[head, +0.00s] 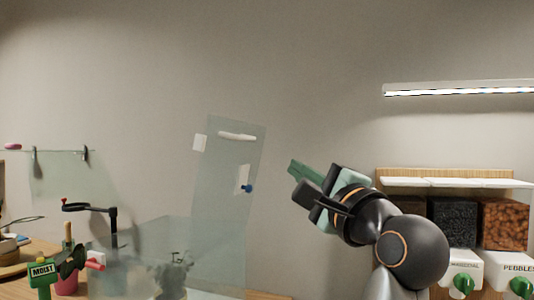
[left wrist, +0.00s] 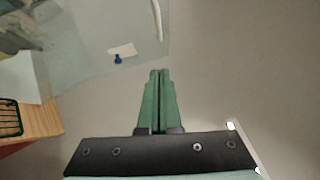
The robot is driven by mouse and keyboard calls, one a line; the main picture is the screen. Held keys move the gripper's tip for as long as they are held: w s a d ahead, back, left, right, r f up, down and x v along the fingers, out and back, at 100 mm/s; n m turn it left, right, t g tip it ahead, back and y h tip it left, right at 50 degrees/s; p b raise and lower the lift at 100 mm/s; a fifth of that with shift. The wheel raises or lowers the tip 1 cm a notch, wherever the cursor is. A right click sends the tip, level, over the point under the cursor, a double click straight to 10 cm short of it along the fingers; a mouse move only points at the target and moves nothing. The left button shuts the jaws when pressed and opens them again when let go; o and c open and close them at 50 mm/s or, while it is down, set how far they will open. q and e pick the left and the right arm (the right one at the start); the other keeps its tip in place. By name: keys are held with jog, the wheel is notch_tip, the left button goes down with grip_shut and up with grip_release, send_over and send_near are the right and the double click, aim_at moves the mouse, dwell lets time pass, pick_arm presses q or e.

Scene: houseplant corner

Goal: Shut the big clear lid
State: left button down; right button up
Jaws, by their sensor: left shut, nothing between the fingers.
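The big clear lid (head: 225,165) stands raised and nearly upright above a clear tank (head: 140,265). The lid has a white bar handle (head: 237,136) near its top edge and a blue knob (head: 247,188) on a white patch. My left gripper (head: 297,171) is to the right of the lid, apart from it, with its green fingers shut and empty. In the left wrist view the shut fingers (left wrist: 160,76) point at bare wall, and the lid (left wrist: 90,35) with its handle (left wrist: 157,20) and blue knob (left wrist: 117,59) is at upper left. My right gripper is not in view.
White dispensers with green knobs (head: 464,282) and dark and orange-brown fillings stand at right under a white shelf (head: 455,183). At left are a green "MOIST" marker (head: 42,270), a pink pot (head: 66,284) and a black ring-ended arm (head: 95,210).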

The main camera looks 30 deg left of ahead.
pick_arm(q)
jog(key=p, duration=0.2)
send_near(250, 140)
jog(key=w, duration=0.4)
jog(key=a, duration=0.2)
jog(key=a+r, duration=0.1)
jog(key=a, duration=0.1)
jog(key=shift+s+r, duration=0.15)
jog(key=shift+s, duration=0.1)
jog(key=shift+a+r, duration=0.1)
jog(key=shift+a, duration=0.25)
jog(key=shift+r, duration=0.1)
